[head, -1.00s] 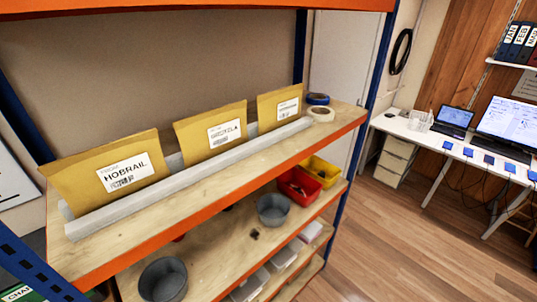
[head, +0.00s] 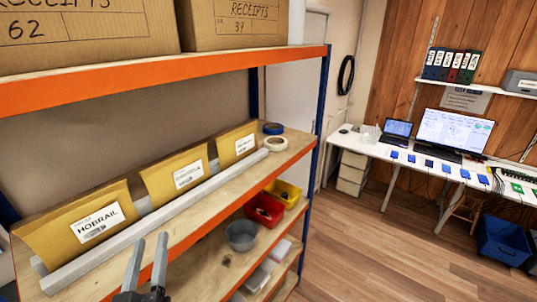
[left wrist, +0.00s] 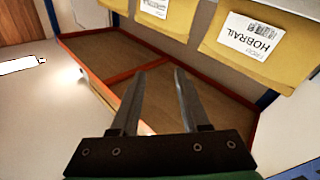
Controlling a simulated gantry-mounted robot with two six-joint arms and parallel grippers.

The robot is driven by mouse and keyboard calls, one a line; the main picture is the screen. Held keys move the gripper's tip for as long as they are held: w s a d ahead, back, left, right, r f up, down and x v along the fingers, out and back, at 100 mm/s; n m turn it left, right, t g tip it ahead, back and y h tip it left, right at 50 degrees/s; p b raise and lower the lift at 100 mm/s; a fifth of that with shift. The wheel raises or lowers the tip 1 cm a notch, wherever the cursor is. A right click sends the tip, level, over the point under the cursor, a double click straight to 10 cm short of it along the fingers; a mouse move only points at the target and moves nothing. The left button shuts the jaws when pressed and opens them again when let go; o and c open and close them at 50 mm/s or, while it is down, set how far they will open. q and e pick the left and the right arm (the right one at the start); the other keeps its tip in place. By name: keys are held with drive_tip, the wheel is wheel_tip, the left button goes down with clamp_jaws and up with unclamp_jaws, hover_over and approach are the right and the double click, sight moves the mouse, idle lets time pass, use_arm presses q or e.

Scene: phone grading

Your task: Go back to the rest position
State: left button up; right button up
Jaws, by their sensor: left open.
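My left gripper (head: 147,262) is at the bottom of the head view, in front of the shelf with the envelopes. Its two fingers are apart with nothing between them. In the left wrist view the open fingers (left wrist: 156,85) also show empty. A yellow envelope labelled HOBRAIL (head: 75,232) leans in a grey rack (head: 150,229) on the shelf, left of the gripper. Two more yellow envelopes (head: 176,178) (head: 237,146) stand in the same rack. My right gripper does not show.
The blue and orange shelf unit (head: 230,68) fills the left side. Lower down are a grey bucket (head: 240,237), a red bin (head: 263,210) and a yellow bin (head: 284,192). A white desk (head: 367,152) with several phones stands at the right. Wooden floor (head: 390,245) between is clear.

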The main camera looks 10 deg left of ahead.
use_arm(q)
wheel_tip(320, 180, up, 17)
drive_tip(key=d+t+p, duration=0.2)
drive_tip(key=t, duration=0.2)
drive_tip(key=s+d+r+m+t+h, duration=0.2)
drive_tip(key=s+d+r+m+h, duration=0.1)
drive_tip(key=r, duration=0.5)
drive_tip(key=s+d+r+m+t+h, duration=0.3)
drive_tip(key=s+r+m+h, duration=0.2)
drive_tip(key=r, duration=0.3)
drive_tip(key=shift+d+h+p, duration=0.15)
drive_tip(key=shift+h+p, duration=0.3)
drive_tip(key=shift+h, duration=0.25)
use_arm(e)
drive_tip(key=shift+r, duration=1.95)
